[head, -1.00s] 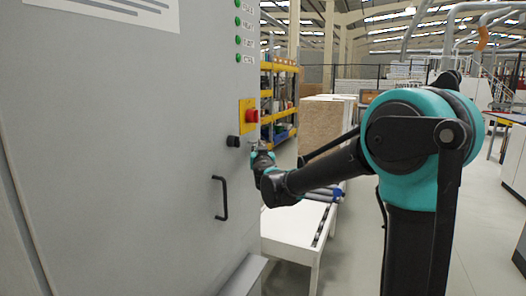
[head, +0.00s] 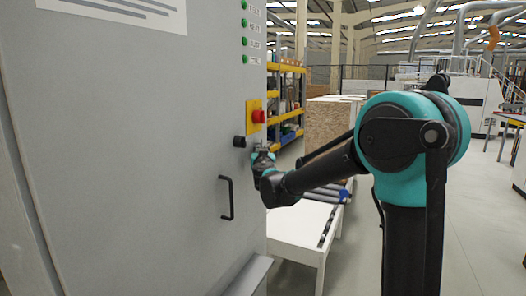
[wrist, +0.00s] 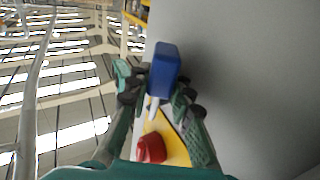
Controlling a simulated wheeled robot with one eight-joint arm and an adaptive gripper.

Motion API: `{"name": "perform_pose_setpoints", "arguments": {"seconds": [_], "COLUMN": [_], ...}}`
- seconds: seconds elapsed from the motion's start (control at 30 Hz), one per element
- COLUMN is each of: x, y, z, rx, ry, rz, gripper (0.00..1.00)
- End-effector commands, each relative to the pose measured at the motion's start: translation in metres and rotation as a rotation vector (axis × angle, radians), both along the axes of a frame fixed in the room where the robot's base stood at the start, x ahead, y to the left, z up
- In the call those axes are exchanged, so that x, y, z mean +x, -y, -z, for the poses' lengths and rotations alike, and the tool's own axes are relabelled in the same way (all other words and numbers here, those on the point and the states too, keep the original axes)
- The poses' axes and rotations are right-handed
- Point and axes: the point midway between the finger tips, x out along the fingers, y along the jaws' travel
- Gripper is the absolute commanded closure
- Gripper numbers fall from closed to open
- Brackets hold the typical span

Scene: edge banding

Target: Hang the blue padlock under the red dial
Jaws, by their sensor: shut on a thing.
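The red dial (head: 259,117) sits on a yellow plate (head: 250,129) on the grey cabinet's right edge. My gripper (head: 262,148) is just below the dial, close to the cabinet face. In the wrist view my gripper (wrist: 155,92) is shut on the blue padlock (wrist: 165,62), one finger on each side. The padlock's pale shackle (wrist: 153,110) points toward the red dial (wrist: 151,149), with a small apparent gap. I cannot tell whether they touch. The padlock is too small or hidden to make out in the head view.
A black knob (head: 239,141) sticks out left of my gripper. A black handle (head: 227,198) is lower on the cabinet (head: 130,150). A white table with rollers (head: 305,230) stands below and behind my arm. Open floor lies to the right.

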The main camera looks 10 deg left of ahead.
Motion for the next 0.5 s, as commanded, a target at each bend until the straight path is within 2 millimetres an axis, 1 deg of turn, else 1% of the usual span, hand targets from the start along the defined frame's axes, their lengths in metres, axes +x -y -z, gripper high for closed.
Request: {"name": "perform_pose_setpoints", "arguments": {"seconds": [0.03, 0.37, 0.4, 0.5], "x": [-0.0004, -0.0002, -0.0002, -0.0004], "y": [-0.0131, -0.0133, -0.0133, -0.0132], "z": [0.0013, 0.001, 0.0009, 0.001], "rx": [0.001, 0.002, 0.002, 0.001], "ry": [-0.004, -0.004, -0.004, -0.004], "rz": [-0.027, -0.027, -0.027, -0.028], "gripper": [1.0, 1.0, 0.74, 0.62]}}
